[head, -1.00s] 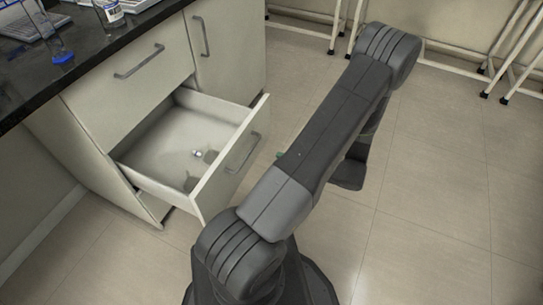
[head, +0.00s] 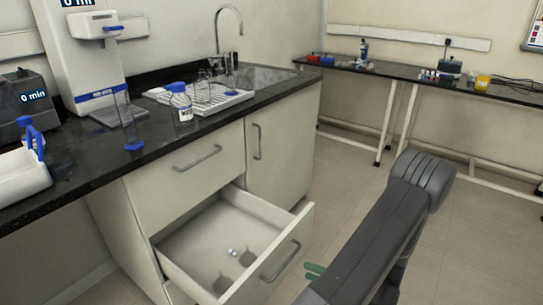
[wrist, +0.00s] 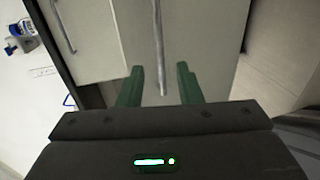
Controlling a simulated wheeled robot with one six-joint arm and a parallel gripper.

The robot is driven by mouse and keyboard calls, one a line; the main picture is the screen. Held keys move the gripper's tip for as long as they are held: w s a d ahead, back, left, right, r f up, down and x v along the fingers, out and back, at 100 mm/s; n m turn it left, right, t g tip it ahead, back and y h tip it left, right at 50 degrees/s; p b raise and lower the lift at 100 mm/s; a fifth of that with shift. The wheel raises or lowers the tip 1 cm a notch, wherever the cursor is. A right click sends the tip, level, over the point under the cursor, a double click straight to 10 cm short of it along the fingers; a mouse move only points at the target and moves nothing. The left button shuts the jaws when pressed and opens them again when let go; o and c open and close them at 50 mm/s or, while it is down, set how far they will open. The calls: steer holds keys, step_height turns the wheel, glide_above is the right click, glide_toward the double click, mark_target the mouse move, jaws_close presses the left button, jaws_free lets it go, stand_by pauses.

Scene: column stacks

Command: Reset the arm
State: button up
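My arm (head: 385,235) is folded at the right of the head view, with its elbow raised. In the head view a bit of the green fingers (head: 314,270) shows beside the arm, near the open drawer's front (head: 275,262).
The open drawer (head: 190,290) juts out below the black worktop and holds a small shiny object (head: 233,252). A blue-capped bottle (head: 181,105), a drying tray (head: 205,97) and a sink (head: 262,78) are on the worktop. A side bench (head: 400,70) stands behind; open floor lies to the right.

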steer(key=b+x, duration=0.1)
steer(key=x, duration=0.7)
steer(key=shift+w+a+r, duration=0.1)
steer(key=shift+a, duration=0.05)
